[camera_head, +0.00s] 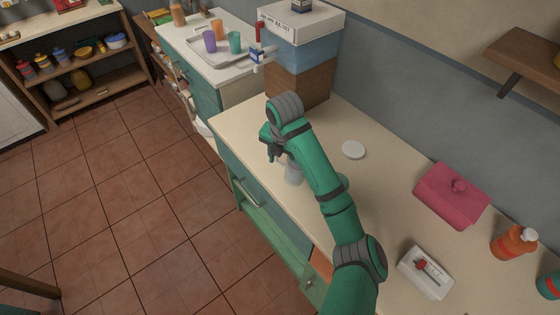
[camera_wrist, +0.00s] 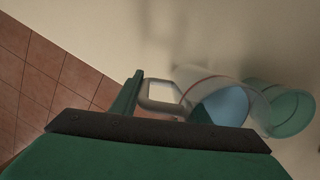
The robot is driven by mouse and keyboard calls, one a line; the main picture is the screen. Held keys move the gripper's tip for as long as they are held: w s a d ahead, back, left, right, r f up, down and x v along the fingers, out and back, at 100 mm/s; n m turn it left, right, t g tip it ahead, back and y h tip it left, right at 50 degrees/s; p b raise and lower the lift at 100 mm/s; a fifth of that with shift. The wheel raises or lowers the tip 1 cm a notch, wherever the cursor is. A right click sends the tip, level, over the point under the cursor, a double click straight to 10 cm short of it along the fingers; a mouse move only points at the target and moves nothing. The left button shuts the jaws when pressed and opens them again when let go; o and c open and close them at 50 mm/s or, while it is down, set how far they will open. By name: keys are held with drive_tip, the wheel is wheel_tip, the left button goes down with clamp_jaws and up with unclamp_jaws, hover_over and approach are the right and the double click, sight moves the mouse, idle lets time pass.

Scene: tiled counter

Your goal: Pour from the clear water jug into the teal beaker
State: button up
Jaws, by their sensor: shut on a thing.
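The clear water jug (camera_wrist: 195,82) shows in the wrist view with blue water inside and its handle (camera_wrist: 160,101) toward my gripper. My gripper (camera_wrist: 138,92) is shut on this handle. A greenish see-through vessel, which looks like the teal beaker (camera_wrist: 290,112), is right beside the jug, overlapping it in the picture. I cannot tell whether the two touch or how far the jug tilts. In the head view my gripper (camera_head: 272,150) is over the near counter, and the jug (camera_head: 293,176) shows partly below my arm, which hides much around it.
A white round lid (camera_head: 353,150) lies on the counter (camera_head: 385,165) right of my arm. A pink lidded box (camera_head: 452,194), an orange bottle (camera_head: 513,243) and a white switch box (camera_head: 426,272) stand farther right. A tray (camera_head: 205,53) with several cups is on the far counter.

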drive_tip(key=shift+d+r+y, duration=0.25)
drive_tip(key=shift+r+y, duration=0.05)
drive_tip(key=shift+r, duration=0.05)
drive_tip(key=shift+s+d+r+t+y, duration=0.4)
drive_tip(key=shift+d+r, duration=0.1)
drive_tip(key=shift+r, duration=0.15)
drive_tip(key=shift+s+d+r+t+y, duration=0.25)
drive_tip(key=shift+d+r+y, duration=0.15)
drive_tip(key=shift+d+r, duration=0.2)
drive_tip(key=shift+s+d+r+t+y, duration=0.35)
drive_tip(key=shift+d+r+y, duration=0.1)
drive_tip(key=shift+r, duration=0.2)
drive_tip(key=shift+f, duration=0.15)
drive_tip(key=shift+a+y, duration=0.1)
drive_tip(key=shift+y, duration=0.25)
drive_tip(key=shift+w+a+r+t+y, duration=0.1)
drive_tip(key=shift+r+t+y, duration=0.3)
drive_tip(key=shift+t+y, duration=0.15)
drive_tip(key=shift+r+t+y, duration=0.45)
drive_tip(key=shift+r+y, duration=0.15)
drive_tip(key=shift+y, duration=0.15)
drive_tip(key=shift+r+m+t+y, duration=0.3)
drive_tip(key=shift+r+t+y, duration=0.2)
drive_tip(key=shift+r+y, duration=0.3)
idle(0.6)
